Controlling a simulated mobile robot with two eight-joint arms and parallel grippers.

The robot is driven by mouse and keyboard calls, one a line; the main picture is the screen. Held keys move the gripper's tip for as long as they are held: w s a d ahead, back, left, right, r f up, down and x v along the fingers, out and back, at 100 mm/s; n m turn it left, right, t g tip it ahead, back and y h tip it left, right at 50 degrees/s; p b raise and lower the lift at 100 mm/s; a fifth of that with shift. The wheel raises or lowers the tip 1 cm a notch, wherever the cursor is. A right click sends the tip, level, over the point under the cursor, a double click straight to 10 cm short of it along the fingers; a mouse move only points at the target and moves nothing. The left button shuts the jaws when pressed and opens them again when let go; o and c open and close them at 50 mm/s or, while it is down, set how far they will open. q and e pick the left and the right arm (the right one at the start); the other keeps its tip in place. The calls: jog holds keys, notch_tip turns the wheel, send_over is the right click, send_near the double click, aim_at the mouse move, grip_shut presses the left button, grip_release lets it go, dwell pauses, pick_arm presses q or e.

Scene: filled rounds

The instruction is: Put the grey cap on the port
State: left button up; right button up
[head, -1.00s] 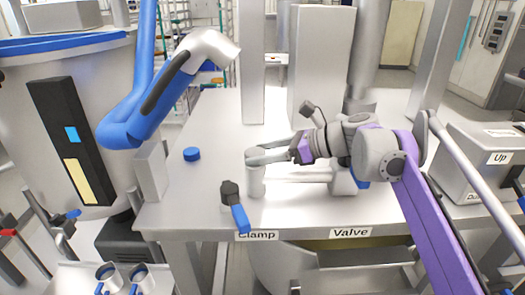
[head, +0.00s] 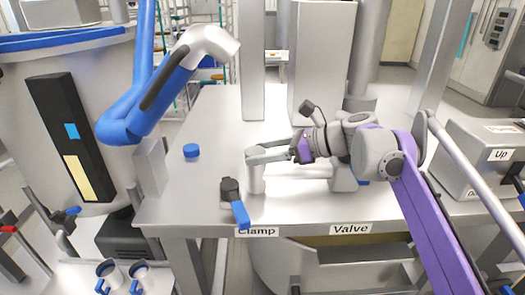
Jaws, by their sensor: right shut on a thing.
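My right gripper (head: 256,156), at the end of the purple arm, is shut at the top of a pale grey upright cylinder (head: 256,181) near the table's front edge. The grey cap appears to be between its fingers, but the fingers cover most of it. I cannot tell where the cap ends and the port begins, or whether the cap is seated. My left gripper is not in view.
A dark clamp with a blue handle (head: 235,202) stands just left of the cylinder, close to it. A blue round cap (head: 191,151) lies farther left. A grey block (head: 344,177) is under my right arm.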

jog(key=shift+f, duration=0.15)
jog(key=o, duration=1.3)
jog(key=shift+o, duration=0.2)
